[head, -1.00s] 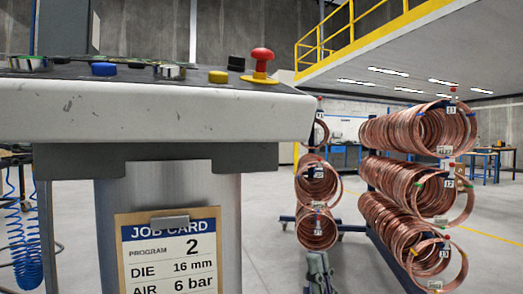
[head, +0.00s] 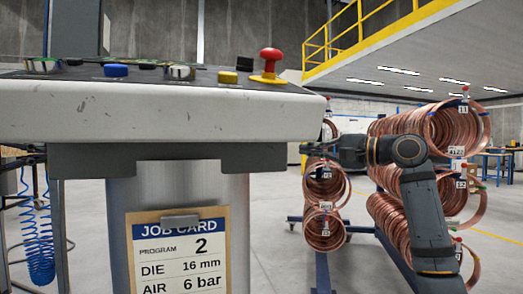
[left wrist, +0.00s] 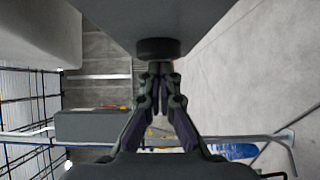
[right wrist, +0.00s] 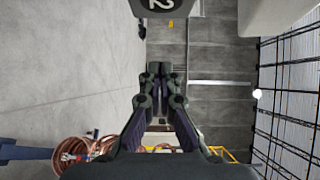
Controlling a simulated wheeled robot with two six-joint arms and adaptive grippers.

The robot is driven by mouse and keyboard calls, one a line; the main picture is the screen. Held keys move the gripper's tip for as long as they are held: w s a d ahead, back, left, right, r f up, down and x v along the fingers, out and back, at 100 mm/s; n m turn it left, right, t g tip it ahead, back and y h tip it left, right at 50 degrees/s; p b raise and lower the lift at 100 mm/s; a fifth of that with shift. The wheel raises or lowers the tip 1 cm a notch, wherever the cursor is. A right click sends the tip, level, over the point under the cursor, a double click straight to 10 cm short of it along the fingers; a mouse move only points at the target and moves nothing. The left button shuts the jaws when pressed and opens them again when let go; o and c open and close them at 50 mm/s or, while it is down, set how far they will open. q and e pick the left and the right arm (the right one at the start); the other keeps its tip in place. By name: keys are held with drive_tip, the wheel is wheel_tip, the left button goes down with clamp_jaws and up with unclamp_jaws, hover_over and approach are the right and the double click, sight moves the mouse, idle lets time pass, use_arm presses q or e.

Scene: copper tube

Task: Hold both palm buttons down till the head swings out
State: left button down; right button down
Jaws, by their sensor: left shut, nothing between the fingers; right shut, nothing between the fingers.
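My right gripper (head: 313,148) reaches in from the right, level with the underside of the console's right end. In the right wrist view its fingers (right wrist: 159,70) are shut and empty. My left gripper (left wrist: 160,68) is shut and empty. A round black knob (left wrist: 158,48), perhaps a palm button, sits under a dark block (left wrist: 155,18) right at its fingertips; I cannot tell whether they touch. I cannot make out the left gripper in the head view.
The console (head: 165,118) carries a blue button (head: 116,71), a yellow button (head: 228,77) and a red mushroom button (head: 270,56). A job card (head: 178,262) hangs below. Copper coil racks (head: 325,185) stand at the right; a blue coiled hose (head: 40,240) hangs at the left.

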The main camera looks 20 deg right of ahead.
use_arm(q)
drive_tip(key=shift+d, duration=0.1)
use_arm(e)
drive_tip(key=shift+a, duration=3.1)
use_arm(q)
drive_tip(key=shift+r+p, duration=0.3)
drive_tip(key=shift+r, duration=0.05)
use_arm(e)
drive_tip(key=shift+d, duration=2.5)
use_arm(q)
drive_tip(key=shift+a, duration=2.5)
use_arm(e)
drive_tip(key=shift+d+r, duration=0.1)
drive_tip(key=shift+r, duration=0.15)
